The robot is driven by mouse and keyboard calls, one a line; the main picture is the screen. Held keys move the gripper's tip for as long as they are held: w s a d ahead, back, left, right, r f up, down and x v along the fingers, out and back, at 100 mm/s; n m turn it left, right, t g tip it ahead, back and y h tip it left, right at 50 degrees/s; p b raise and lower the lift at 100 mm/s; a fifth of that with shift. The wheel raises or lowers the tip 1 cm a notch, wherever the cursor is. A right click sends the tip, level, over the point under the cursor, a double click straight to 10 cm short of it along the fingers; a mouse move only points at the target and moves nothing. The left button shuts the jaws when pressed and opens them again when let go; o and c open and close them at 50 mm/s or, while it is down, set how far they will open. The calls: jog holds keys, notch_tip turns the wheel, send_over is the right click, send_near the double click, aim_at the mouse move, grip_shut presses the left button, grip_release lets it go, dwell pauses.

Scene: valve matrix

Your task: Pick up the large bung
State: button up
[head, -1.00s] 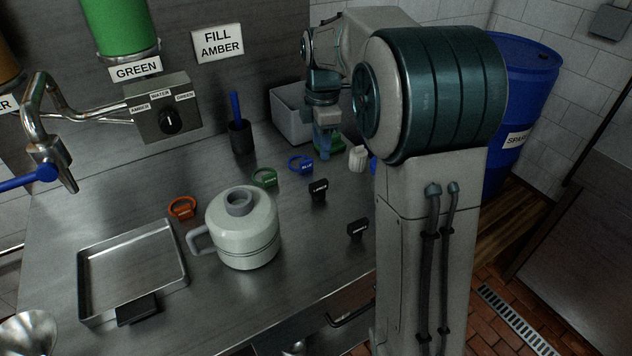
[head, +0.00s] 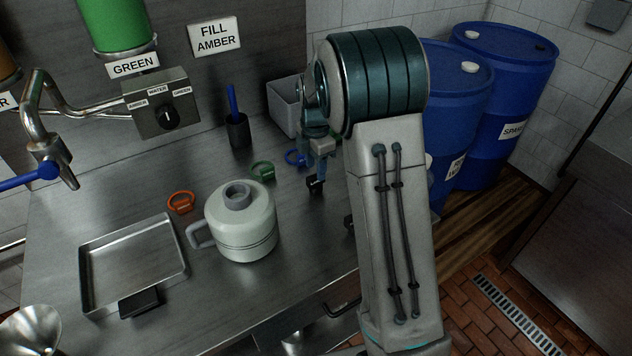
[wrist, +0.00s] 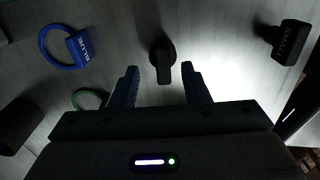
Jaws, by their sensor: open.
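The large bung (head: 315,184) is a small black piece standing on the steel bench, right of the jug. In the wrist view the dark bung (wrist: 163,52) stands just ahead of and between my fingertips. My gripper (head: 320,170) is open, pointing down just above or around the bung; the head view does not settle which. In the wrist view both fingers of my gripper (wrist: 160,69) are spread, with no visible contact with the bung. The small bung (wrist: 288,42), labelled SMALL, stands to the right and is mostly behind my arm in the head view.
A pale green jug (head: 240,225) stands left of the bung. Blue (wrist: 66,47), green (head: 262,170) and orange (head: 181,202) ring tags lie nearby. A black cup (head: 238,132) and grey bin (head: 283,105) stand behind. A metal tray (head: 183,262) lies at left.

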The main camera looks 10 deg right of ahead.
aim_at(316, 183)
jog(key=f, duration=0.3)
jog(key=shift+s+f+p, duration=0.2)
jog(key=shift+f+p, duration=0.1)
jog(key=shift+f, duration=0.05)
grip_shut()
